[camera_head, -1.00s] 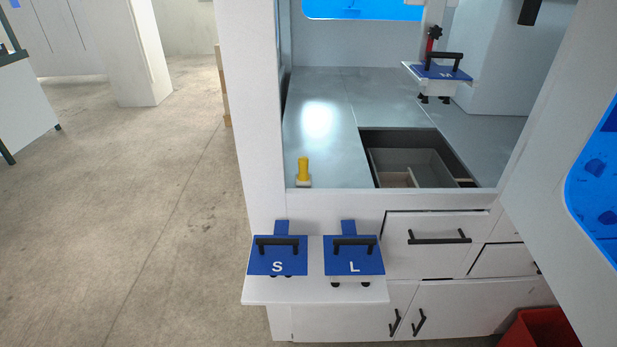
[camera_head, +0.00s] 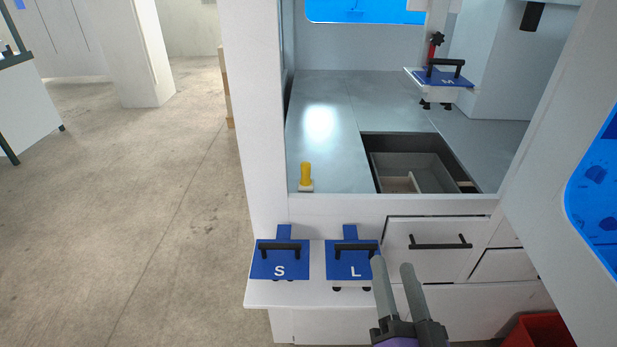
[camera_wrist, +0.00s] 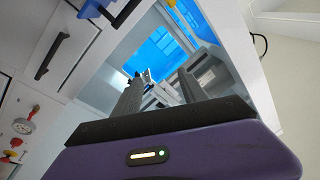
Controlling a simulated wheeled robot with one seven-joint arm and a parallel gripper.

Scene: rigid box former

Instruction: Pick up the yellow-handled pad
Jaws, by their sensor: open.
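The yellow-handled pad (camera_head: 306,176) stands upright on the grey work surface inside the machine, near its front left corner. Its yellow handle points up from a small pale base. My gripper (camera_head: 393,263) is open and empty in front of the machine, below and to the right of the pad, close to the plate marked L. In the wrist view, the two grey fingers of my gripper (camera_wrist: 160,85) are spread apart with nothing between them. The pad does not show in the wrist view.
Blue plates marked S (camera_head: 280,262) and L (camera_head: 343,266) with black handles sit on a white shelf (camera_head: 300,296). A sunken grey tray (camera_head: 408,158) lies right of the pad. A plate marked M (camera_head: 443,78) hangs behind. A white front sill (camera_head: 340,203) borders the work surface.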

